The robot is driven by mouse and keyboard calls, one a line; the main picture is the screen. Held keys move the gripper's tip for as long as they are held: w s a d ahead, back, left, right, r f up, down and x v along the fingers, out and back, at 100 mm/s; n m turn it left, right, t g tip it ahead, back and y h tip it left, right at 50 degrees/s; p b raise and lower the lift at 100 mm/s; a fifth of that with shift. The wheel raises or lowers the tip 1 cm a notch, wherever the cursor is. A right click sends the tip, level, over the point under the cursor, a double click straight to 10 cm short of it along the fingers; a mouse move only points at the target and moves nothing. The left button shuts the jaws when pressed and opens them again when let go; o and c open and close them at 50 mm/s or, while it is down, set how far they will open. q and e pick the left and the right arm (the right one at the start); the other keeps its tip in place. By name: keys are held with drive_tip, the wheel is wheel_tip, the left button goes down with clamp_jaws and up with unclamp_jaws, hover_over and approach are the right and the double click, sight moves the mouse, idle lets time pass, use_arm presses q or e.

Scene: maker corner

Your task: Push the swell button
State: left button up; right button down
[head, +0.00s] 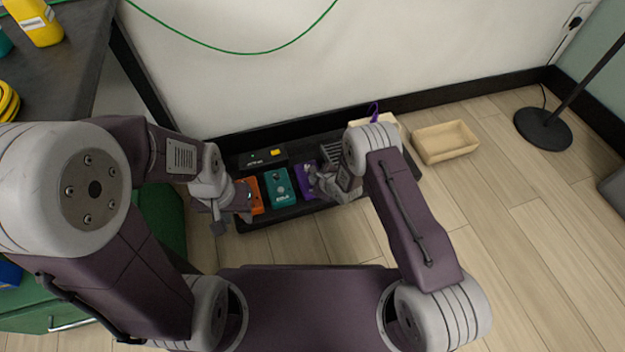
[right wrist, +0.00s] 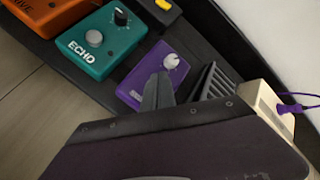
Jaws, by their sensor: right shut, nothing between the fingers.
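A purple pedal (right wrist: 150,72) with one pale knob (right wrist: 171,61) sits on the black pedalboard. Its small label is too blurred to read, and no pedal in view shows a readable "swell" label. In the head view the purple pedal (head: 304,181) is partly covered by my right gripper. My right gripper (right wrist: 158,90) is shut and empty, its tips over the near right part of the purple pedal; contact cannot be told. In the head view my right gripper (head: 322,184) is over the board. My left gripper (head: 232,214) is beside the orange pedal, its jaws unclear.
The board (head: 285,213) also holds an orange pedal (head: 254,195), a teal ECHO pedal (head: 279,188), a black box (head: 262,158) with a yellow part and a ridged treadle (right wrist: 214,82). A cream box (right wrist: 266,106) with a purple cable stands right. A tan tray (head: 445,142) lies on the floor.

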wheel_tip(320, 180, up, 6)
drive_tip(key=p, duration=0.4)
drive_tip(key=shift+p, duration=0.35)
drive_tip(key=shift+f, duration=0.15)
